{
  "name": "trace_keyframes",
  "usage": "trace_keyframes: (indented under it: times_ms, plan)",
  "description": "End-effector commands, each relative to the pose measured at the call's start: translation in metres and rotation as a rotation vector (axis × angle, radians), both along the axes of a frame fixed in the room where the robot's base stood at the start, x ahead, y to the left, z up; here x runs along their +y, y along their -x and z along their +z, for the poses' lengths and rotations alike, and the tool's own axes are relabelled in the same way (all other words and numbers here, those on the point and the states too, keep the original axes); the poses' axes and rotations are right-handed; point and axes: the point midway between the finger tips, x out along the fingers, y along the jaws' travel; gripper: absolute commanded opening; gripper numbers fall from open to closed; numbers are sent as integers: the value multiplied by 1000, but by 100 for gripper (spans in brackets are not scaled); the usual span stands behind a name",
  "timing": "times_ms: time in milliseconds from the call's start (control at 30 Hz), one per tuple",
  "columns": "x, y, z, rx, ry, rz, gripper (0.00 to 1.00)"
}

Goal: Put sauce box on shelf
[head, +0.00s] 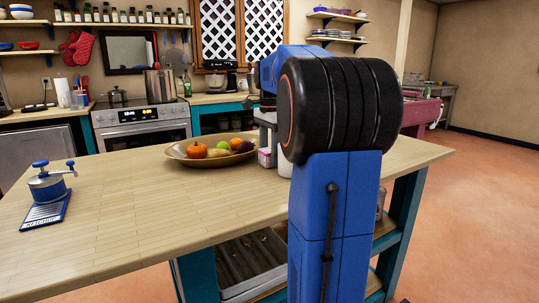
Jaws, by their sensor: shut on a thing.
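My gripper (267,138) points down over the island's far edge, partly hidden behind my blue arm. It is shut on a small white and pink box (265,158), which looks like the sauce box, just below its fingers. The box is beside the fruit bowl; I cannot tell whether it touches the worktop. Several shelves show: a long one with spice jars (125,24) on the back wall, two at the upper right (338,17), and the island's lower shelf (270,290), partly hidden by my arm.
A bowl of fruit (183,152) stands on the wooden island (130,225), left of my gripper. The worktop's middle is clear. A white object (284,162) is beside the box.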

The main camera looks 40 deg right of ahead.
Motion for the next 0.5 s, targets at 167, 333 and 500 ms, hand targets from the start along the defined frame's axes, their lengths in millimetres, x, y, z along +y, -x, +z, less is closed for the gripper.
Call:
trace_keyframes:
  times_ms: [167, 333, 500]
  plan:
    - [0, 0, 0, -1, 0, 0, 15]
    - [0, 0, -2, -1, 0, 0, 54]
    - [0, 0, -2, 0, 0, 0, 54]
